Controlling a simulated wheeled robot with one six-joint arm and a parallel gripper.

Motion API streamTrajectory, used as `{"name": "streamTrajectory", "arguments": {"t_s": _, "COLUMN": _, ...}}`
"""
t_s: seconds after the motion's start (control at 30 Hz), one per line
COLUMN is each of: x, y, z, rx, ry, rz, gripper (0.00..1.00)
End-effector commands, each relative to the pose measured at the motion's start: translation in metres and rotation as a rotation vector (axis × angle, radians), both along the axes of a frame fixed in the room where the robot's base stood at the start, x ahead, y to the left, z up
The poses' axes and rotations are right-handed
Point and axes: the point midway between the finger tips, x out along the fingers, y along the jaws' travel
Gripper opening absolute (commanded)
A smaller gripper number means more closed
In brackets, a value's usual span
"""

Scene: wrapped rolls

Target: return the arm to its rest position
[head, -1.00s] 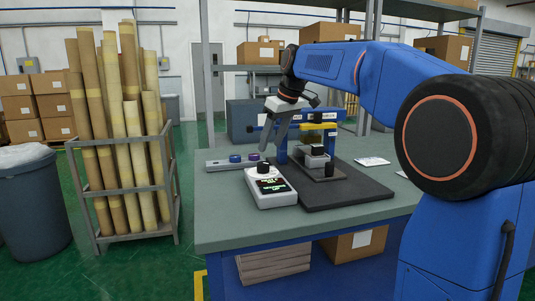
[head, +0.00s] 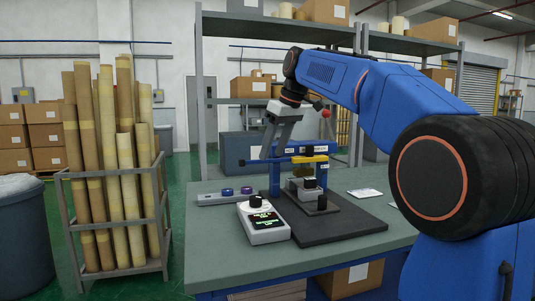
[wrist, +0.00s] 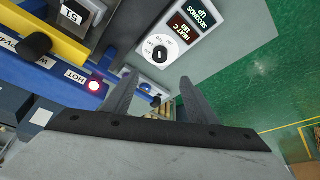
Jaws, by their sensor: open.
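My gripper (head: 267,152) hangs above the workbench (head: 205,240), fingers pointing down, behind and above the white control box (head: 262,223) with its black knob and display. Its two fingers stand apart with nothing between them in the wrist view (wrist: 158,82). My blue arm (head: 335,75) reaches from the right, its elbow raised. The blue press frame (head: 275,178) with a yellow part (head: 308,159) stands just right of the gripper in the head view.
A dark mat (head: 335,228) lies under the press. A grey strip with buttons (head: 228,194) lies at the bench's back left. A cart of wrapped rolls (head: 115,170) and a grey bin (head: 22,240) stand left. Shelving (head: 200,100) rises behind the bench.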

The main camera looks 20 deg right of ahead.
Motion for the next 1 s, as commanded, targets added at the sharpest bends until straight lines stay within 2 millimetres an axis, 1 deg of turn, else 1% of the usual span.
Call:
{"name": "streamTrajectory", "arguments": {"t_s": 0.17, "x": -0.003, "y": 0.000, "z": -0.001, "rx": -0.001, "ry": 0.000, "rz": -0.004, "gripper": 0.53}}
{"name": "streamTrajectory", "arguments": {"t_s": 0.27, "x": -0.014, "y": 0.000, "z": -0.006, "rx": -0.001, "ry": 0.002, "rz": -0.024, "gripper": 0.53}}
{"name": "streamTrajectory", "arguments": {"t_s": 0.33, "x": -0.029, "y": 0.000, "z": -0.014, "rx": -0.001, "ry": 0.004, "rz": -0.049, "gripper": 0.53}}
{"name": "streamTrajectory", "arguments": {"t_s": 0.47, "x": -0.066, "y": -0.001, "z": -0.035, "rx": -0.001, "ry": 0.008, "rz": -0.115, "gripper": 0.53}}
{"name": "streamTrajectory", "arguments": {"t_s": 0.67, "x": -0.126, "y": -0.005, "z": -0.078, "rx": -0.003, "ry": 0.010, "rz": -0.219, "gripper": 0.53}}
{"name": "streamTrajectory", "arguments": {"t_s": 0.87, "x": -0.187, "y": -0.008, "z": -0.129, "rx": -0.004, "ry": 0.008, "rz": -0.314, "gripper": 0.53}}
{"name": "streamTrajectory", "arguments": {"t_s": 0.9, "x": -0.199, "y": -0.009, "z": -0.141, "rx": -0.004, "ry": 0.009, "rz": -0.334, "gripper": 0.53}}
{"name": "streamTrajectory", "arguments": {"t_s": 0.97, "x": -0.218, "y": -0.010, "z": -0.158, "rx": -0.004, "ry": 0.006, "rz": -0.361, "gripper": 0.53}}
{"name": "streamTrajectory", "arguments": {"t_s": 1.0, "x": -0.230, "y": -0.011, "z": -0.171, "rx": -0.004, "ry": 0.005, "rz": -0.379, "gripper": 0.53}}
